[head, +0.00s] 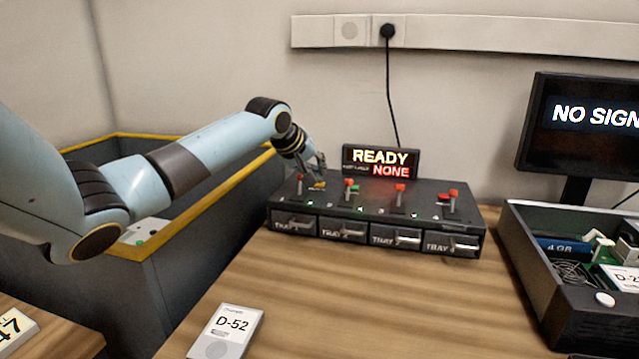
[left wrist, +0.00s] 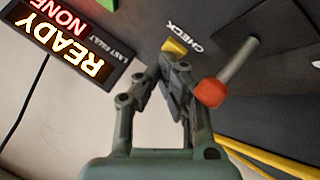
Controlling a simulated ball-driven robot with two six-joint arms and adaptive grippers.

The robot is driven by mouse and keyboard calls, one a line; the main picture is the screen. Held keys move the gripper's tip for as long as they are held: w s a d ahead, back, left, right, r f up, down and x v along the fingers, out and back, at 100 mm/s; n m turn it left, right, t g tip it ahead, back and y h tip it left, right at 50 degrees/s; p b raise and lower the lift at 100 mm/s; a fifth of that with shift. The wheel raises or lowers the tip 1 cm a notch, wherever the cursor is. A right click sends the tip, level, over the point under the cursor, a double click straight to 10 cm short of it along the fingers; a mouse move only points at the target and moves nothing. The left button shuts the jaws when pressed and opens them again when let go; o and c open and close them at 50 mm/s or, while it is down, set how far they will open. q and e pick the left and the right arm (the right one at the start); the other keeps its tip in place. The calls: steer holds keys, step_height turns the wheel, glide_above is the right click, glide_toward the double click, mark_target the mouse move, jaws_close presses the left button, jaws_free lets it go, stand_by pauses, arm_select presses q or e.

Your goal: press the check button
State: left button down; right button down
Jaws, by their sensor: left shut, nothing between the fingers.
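The check button is a small yellow button (head: 319,185) on the top of the black tray unit (head: 420,198), near its left end. In the left wrist view the yellow button (left wrist: 174,47) sits beside the word CHECK, just past my fingertips. My left gripper (head: 320,168) reaches in from the left with its fingers pointing down over the button. In the left wrist view my left gripper (left wrist: 175,68) is shut and empty, its tips close to the button. I cannot tell whether they touch it. My right gripper is not in view.
A red-tipped lever (left wrist: 210,92) stands close beside my fingers; several more line the unit. A display (head: 380,162) behind it reads READY and NONE. A yellow-rimmed bin (head: 185,235) lies left, an open box (head: 520,235) right. A D-52 card (head: 228,330) lies on the clear wooden table.

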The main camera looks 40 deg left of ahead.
arm_select(q)
steer(key=shift+s+d+f, duration=0.15)
steer(key=shift+s+f, duration=0.15)
steer(key=shift+f, duration=0.5)
steer(key=shift+r+p, duration=0.65)
steer(key=shift+p, duration=0.35)
steer(key=shift+r, duration=0.1)
steer(key=shift+w+r, duration=0.1)
steer(key=shift+r+p, duration=0.6)
steer(key=shift+p, duration=0.05)
step_height(320, 180, up, 4)
steer(key=p, duration=0.4)
steer(key=shift+r+p, duration=0.15)
steer(key=shift+p, duration=0.25)
steer(key=shift+w, duration=0.1)
